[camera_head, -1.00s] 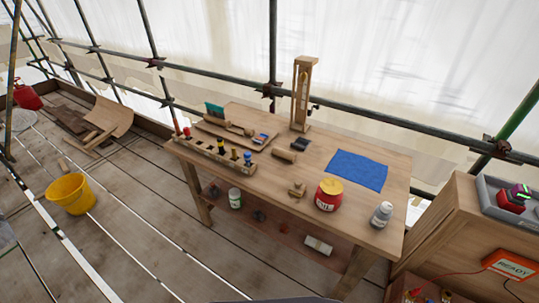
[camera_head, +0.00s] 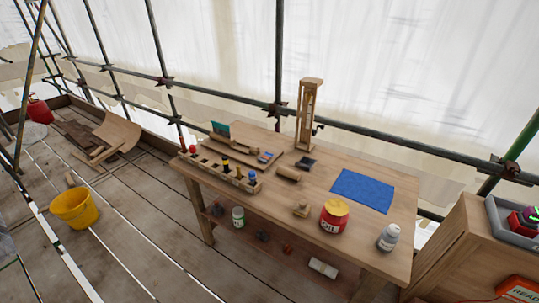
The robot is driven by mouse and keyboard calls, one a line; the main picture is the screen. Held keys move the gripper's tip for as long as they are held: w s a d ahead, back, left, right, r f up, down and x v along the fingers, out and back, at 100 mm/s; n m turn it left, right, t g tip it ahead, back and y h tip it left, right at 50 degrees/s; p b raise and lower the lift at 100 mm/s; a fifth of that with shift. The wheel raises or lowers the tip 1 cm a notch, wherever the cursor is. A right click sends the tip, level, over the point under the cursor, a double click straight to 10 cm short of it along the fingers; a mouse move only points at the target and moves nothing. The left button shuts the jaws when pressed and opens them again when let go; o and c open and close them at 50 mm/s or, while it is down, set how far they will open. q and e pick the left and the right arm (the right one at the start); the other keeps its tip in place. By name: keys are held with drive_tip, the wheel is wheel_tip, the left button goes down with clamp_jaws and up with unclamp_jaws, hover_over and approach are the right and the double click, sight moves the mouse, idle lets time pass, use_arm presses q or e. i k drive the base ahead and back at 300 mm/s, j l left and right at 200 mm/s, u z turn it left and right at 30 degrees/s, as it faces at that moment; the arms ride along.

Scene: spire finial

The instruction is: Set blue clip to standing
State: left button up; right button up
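A wooden rack (camera_head: 222,175) along the workbench's left front edge holds several small pieces with red, dark, yellow and blue tops. The blue-topped piece (camera_head: 253,178) stands upright at the rack's right end. A small flat blue and red item (camera_head: 266,156) lies on the low wooden tray (camera_head: 232,149) behind the rack. Both are too small for me to tell which one is the blue clip. Neither of my grippers is in view.
The workbench (camera_head: 325,177) also carries a tall wooden frame (camera_head: 309,112), a blue cloth (camera_head: 362,190), a red jar (camera_head: 334,215) and a grey-white bottle (camera_head: 388,237). A yellow bucket (camera_head: 73,207) stands on the plank floor. A wooden cabinet (camera_head: 448,248) is at right.

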sight(267, 156)
drive_tip(key=i+j+u, duration=0.3)
drive_tip(key=u, duration=0.15)
drive_tip(key=i+j+u, duration=0.35)
drive_tip(key=u, duration=0.15)
drive_tip(key=i+u, duration=0.45)
drive_tip(key=i+j+u, duration=0.1)
drive_tip(key=i+u, duration=0.35)
drive_tip(key=i, duration=0.35)
drive_tip(key=i+z, duration=0.15)
drive_tip(key=i, duration=0.6)
drive_tip(key=i+z, duration=0.35)
drive_tip(key=i+j+z, duration=0.15)
drive_tip(key=i+z, duration=0.45)
drive_tip(key=z, duration=0.2)
drive_tip(key=i+j+z, duration=0.1)
drive_tip(key=i+z, duration=0.15)
drive_tip(key=z, duration=0.15)
drive_tip(key=i+z, duration=0.15)
drive_tip(key=z, duration=0.3)
drive_tip(key=i+j+z, duration=0.1)
drive_tip(key=z, duration=0.3)
drive_tip(key=i+j+z, duration=0.1)
drive_tip(key=z, duration=0.35)
drive_tip(key=i+j+z, duration=0.15)
drive_tip(key=z, duration=0.3)
